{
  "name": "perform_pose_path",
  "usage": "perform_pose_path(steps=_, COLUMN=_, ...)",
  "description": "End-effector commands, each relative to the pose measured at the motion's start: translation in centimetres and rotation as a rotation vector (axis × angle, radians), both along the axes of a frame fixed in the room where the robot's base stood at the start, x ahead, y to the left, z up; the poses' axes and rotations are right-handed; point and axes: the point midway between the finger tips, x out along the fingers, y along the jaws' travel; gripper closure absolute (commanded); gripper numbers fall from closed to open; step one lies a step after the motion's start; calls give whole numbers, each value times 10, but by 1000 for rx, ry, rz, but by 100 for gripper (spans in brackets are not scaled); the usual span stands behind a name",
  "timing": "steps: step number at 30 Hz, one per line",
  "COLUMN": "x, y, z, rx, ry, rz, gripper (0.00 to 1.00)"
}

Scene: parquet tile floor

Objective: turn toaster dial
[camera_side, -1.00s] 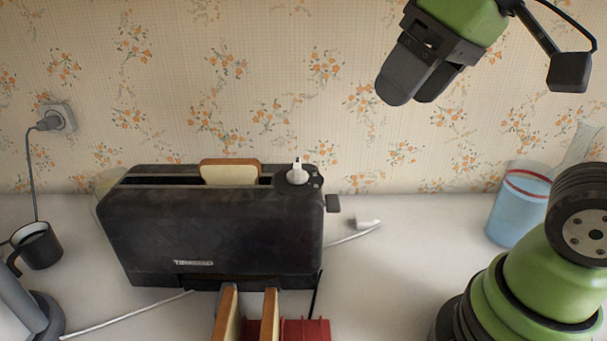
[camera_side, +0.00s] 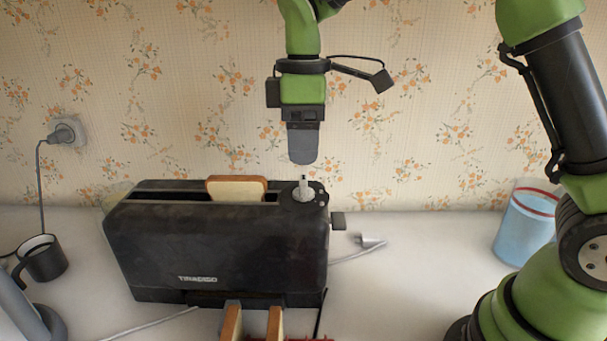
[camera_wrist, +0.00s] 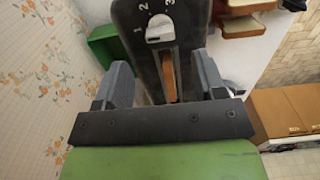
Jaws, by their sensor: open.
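The black toaster (camera_side: 215,248) stands on the white counter with a slice of bread (camera_side: 236,188) in its top slot. Its white dial (camera_side: 303,190) sits upright on the right end of the toaster's top. In the wrist view the dial (camera_wrist: 160,27) lies ahead, with the numbers 1, 2 and 3 printed around it. My gripper (camera_side: 303,157) points down directly above the dial, with a small gap between them. In the wrist view the fingers of my gripper (camera_wrist: 163,82) are apart and empty, one on each side of the toaster's end.
A red rack with bread slices (camera_side: 274,322) stands in front of the toaster. A blue cup (camera_side: 524,226) is at the right and a black mug (camera_side: 43,258) at the left. A loose white plug (camera_side: 371,240) lies right of the toaster's lever (camera_side: 339,221).

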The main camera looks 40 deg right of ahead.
Motion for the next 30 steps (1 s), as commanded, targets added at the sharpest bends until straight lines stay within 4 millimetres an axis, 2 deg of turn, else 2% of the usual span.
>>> perform_pose_path(steps=3, x=-1, y=0, z=-24, rx=1, ry=5, rz=-1, gripper=36)
perform_pose_path(steps=9, x=-1, y=0, z=-51, rx=1, ry=1, rz=-2, gripper=36)
perform_pose_path(steps=14, x=0, y=0, z=-60, rx=2, ry=-1, rz=-2, gripper=36)
perform_pose_path(steps=21, x=0, y=0, z=-60, rx=2, ry=-2, rz=-2, gripper=36)
perform_pose_path(steps=23, x=0, y=0, z=-60, rx=2, ry=-2, rz=-2, gripper=48)
perform_pose_path(steps=28, x=0, y=0, z=-60, rx=2, ry=-2, rz=-3, gripper=86)
perform_pose_path(steps=30, x=0, y=0, z=-60, rx=2, ry=-2, rz=-3, gripper=86)
